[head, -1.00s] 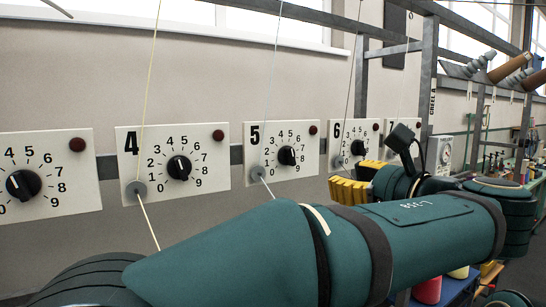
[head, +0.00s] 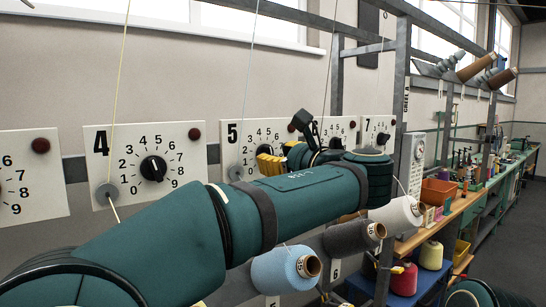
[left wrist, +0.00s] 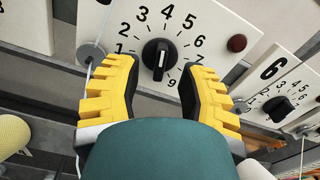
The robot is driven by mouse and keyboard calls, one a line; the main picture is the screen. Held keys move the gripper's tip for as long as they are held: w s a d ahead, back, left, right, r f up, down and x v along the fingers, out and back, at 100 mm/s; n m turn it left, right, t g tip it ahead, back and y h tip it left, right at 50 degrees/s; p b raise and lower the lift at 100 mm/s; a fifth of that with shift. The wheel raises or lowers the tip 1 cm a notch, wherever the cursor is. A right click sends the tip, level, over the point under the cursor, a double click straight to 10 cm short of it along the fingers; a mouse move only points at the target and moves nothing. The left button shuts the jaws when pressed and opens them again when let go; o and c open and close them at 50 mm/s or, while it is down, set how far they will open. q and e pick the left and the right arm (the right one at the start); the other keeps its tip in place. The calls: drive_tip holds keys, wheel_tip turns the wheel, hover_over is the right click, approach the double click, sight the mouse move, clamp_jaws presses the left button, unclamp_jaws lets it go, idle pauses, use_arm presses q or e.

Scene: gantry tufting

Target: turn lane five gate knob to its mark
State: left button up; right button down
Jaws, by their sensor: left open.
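The lane five panel (head: 228,166) is white with a black 5 and a dial of numbers. I cannot make out a separate target mark. My left gripper (left wrist: 160,76) has yellow ribbed fingers, spread open on either side of the knob's lower part; I cannot tell whether they touch it. In the head view the left gripper (head: 269,163) is in front of the lane five panel and covers part of its dial. My right gripper is out of view.
The lane four panel (head: 100,138) is to the left; the lane six panel (left wrist: 307,82) is close on the right. A thread runs from a grey guide (left wrist: 90,54) beside the left finger.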

use_arm(q)
drive_tip(key=shift+x, duration=1)
clamp_jaws()
